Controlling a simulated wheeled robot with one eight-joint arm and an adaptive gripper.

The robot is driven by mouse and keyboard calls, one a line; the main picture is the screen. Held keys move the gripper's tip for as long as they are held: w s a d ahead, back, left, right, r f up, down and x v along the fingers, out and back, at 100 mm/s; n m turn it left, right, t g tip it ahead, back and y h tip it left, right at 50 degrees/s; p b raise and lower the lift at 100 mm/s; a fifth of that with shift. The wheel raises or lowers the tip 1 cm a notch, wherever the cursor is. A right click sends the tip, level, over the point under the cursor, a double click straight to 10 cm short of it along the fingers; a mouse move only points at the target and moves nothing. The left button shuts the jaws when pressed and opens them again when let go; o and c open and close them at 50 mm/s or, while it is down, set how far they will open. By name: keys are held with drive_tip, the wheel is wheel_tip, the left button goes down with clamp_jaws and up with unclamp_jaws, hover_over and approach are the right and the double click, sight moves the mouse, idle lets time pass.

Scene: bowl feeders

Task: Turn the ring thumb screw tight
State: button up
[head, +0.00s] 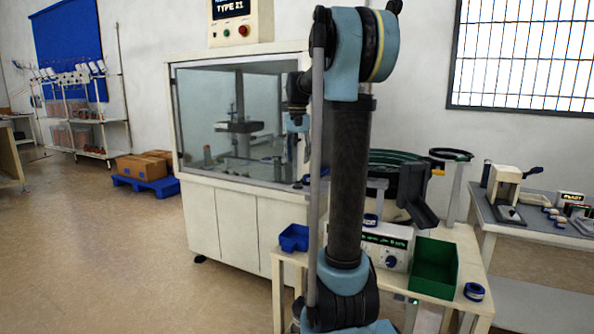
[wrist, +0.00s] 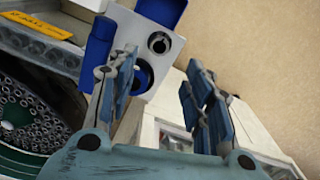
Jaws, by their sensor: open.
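I cannot pick out the ring thumb screw with certainty in either view. In the wrist view my gripper (wrist: 160,85) is open, its two blue-grey fingers wide apart with nothing between them. Beyond the fingers is a pale plate or block with a dark round fitting (wrist: 160,43) on it. A blue round part (wrist: 143,76) sits beside the left finger and is partly hidden by it. In the head view my arm covers the middle of the bench, and my gripper's fingers are not clear.
The bowl feeder (head: 395,157) has a dark chute (head: 417,207); its bowl, full of small rings, shows in the wrist view (wrist: 25,110). On the bench are a blue bin (head: 294,237), a green bin (head: 435,268) and a controller (head: 390,255). A glazed cabinet (head: 225,130) stands behind.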

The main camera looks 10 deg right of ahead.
drive_tip(key=shift+r, duration=1.4)
drive_tip(key=s+f+n+t, duration=0.1)
drive_tip(key=s+f+n, duration=0.1)
drive_tip(key=s+f, duration=1.1)
drive_tip(key=s+f+n+t, duration=0.1)
drive_tip(key=s+f+n, duration=0.1)
drive_tip(key=s+f, duration=1.2)
drive_tip(key=s, duration=0.7)
drive_tip(key=shift+s+f+n, duration=0.25)
drive_tip(key=shift+s+n, duration=0.15)
drive_tip(key=shift+w+f, duration=0.2)
drive_tip(key=shift+w, duration=0.2)
